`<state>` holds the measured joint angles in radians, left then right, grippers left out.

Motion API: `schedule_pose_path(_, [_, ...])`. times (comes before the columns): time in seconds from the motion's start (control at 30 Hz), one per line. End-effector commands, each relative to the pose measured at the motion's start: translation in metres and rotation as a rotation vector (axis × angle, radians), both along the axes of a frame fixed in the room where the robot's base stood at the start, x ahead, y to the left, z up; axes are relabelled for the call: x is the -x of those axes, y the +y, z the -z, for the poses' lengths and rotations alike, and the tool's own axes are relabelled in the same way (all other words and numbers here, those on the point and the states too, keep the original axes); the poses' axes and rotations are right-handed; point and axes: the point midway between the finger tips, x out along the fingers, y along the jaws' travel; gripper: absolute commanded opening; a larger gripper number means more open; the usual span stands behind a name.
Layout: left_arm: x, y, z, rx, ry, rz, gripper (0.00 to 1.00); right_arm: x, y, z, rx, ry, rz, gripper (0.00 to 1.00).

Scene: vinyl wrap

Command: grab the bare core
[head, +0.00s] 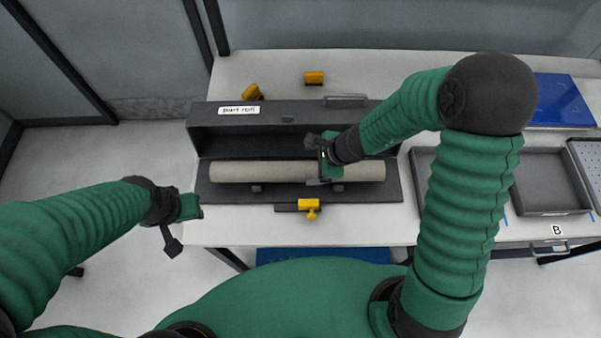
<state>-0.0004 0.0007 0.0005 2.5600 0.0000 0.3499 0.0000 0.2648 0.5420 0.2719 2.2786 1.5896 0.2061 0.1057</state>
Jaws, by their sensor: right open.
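The bare core (262,171) is a long beige-grey cylinder lying level across a dark open case (204,190) labelled "part roll". My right gripper (328,172) is open at the core, right of its middle, and hides a short stretch of it. Whether the fingers touch the core cannot be told. My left gripper (190,208) is off the table's left front edge, apart from the core; its finger gap does not show clearly.
Yellow clamps stand at the case's front (308,207) and behind it (314,78). A grey tray (550,211) marked B and a blue panel (560,101) are at the right. The white table (260,230) is bare along its front left.

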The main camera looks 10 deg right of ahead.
Motion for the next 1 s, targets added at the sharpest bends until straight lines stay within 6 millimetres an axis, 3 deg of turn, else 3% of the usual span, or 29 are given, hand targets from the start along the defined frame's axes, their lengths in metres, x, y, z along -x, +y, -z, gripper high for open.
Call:
schedule_pose_path(0.3, [0.000, 0.001, 0.030, 0.000, 0.000, -0.001, 0.36, -0.007, 0.017, 0.046, -0.001, -0.001, -0.003, 0.82])
schedule_pose_path(0.6, [0.000, 0.000, 0.030, 0.000, -0.001, -0.001, 0.36, -0.012, 0.019, 0.050, -0.002, -0.002, -0.002, 0.80])
schedule_pose_path(1.0, [0.000, 0.001, 0.030, 0.000, -0.001, -0.001, 0.36, -0.012, 0.020, 0.049, 0.000, -0.003, -0.002, 0.28])
